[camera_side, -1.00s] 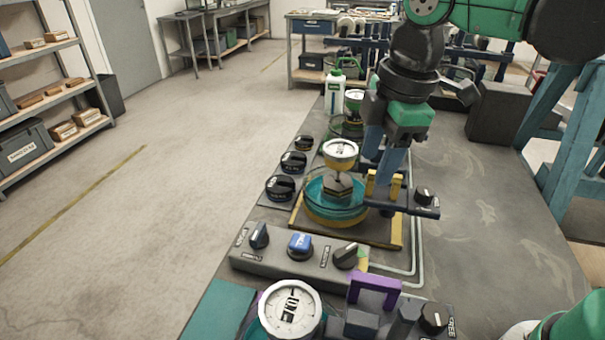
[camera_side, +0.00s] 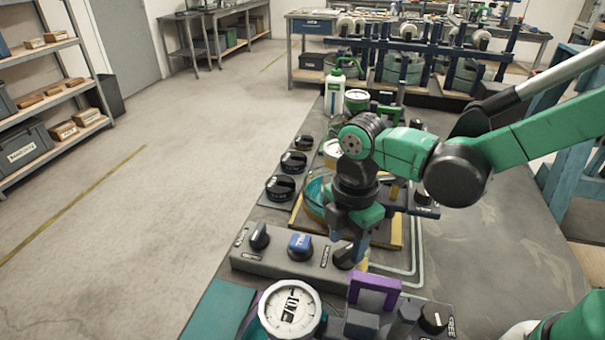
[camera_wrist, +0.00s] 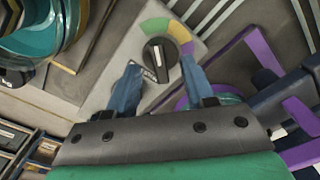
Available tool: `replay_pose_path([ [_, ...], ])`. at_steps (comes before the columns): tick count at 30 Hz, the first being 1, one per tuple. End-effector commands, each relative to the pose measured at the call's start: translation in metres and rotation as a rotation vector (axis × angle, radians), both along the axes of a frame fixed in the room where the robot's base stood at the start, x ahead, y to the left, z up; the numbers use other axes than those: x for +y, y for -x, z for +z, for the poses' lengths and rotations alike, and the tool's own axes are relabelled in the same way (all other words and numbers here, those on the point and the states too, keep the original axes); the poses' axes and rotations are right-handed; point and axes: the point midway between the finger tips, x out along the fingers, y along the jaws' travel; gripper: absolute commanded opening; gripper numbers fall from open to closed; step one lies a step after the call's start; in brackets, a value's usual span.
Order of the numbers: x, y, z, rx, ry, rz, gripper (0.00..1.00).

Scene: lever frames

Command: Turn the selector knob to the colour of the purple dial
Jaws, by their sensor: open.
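The selector knob (camera_wrist: 160,56) is dark, with a pale line on its top, and sits on a grey panel. Green, yellow and purple sectors (camera_wrist: 168,32) curve around its far side in the wrist view. My gripper (camera_wrist: 160,74) is open, with its two blue fingertips on either side of the knob's near part; I cannot tell if they touch it. A round white dial (camera_side: 290,308) with dark markings stands in front, beside a purple bracket (camera_side: 374,290).
The grey panel (camera_side: 280,268) also carries a black knob (camera_side: 259,237) and a blue knob (camera_side: 300,246). A teal bowl (camera_wrist: 37,28) on a yellow-edged base lies behind the panel. Another dark knob (camera_side: 433,318) is at front right. The bench's right side is clear.

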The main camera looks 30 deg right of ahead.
Motion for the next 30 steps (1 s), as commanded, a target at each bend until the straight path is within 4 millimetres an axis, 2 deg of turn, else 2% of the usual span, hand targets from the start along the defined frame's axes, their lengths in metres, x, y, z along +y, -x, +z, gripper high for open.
replay_pose_path([
  [5,-0.0001,0.0002,-0.0119,0.0,0.0,0.0,0.47],
  [13,-0.0002,0.0005,-0.0136,0.0,0.0,0.0,0.47],
  [14,-0.0002,0.0005,-0.0136,0.0,0.0,0.0,0.45],
  [18,-0.0001,0.0005,-0.0135,0.0,0.0,0.0,0.05],
  [19,-0.0002,0.0005,-0.0135,0.0,0.0,0.0,0.0],
  [30,-0.0002,0.0007,-0.0134,0.001,0.0,-0.024,0.0],
])
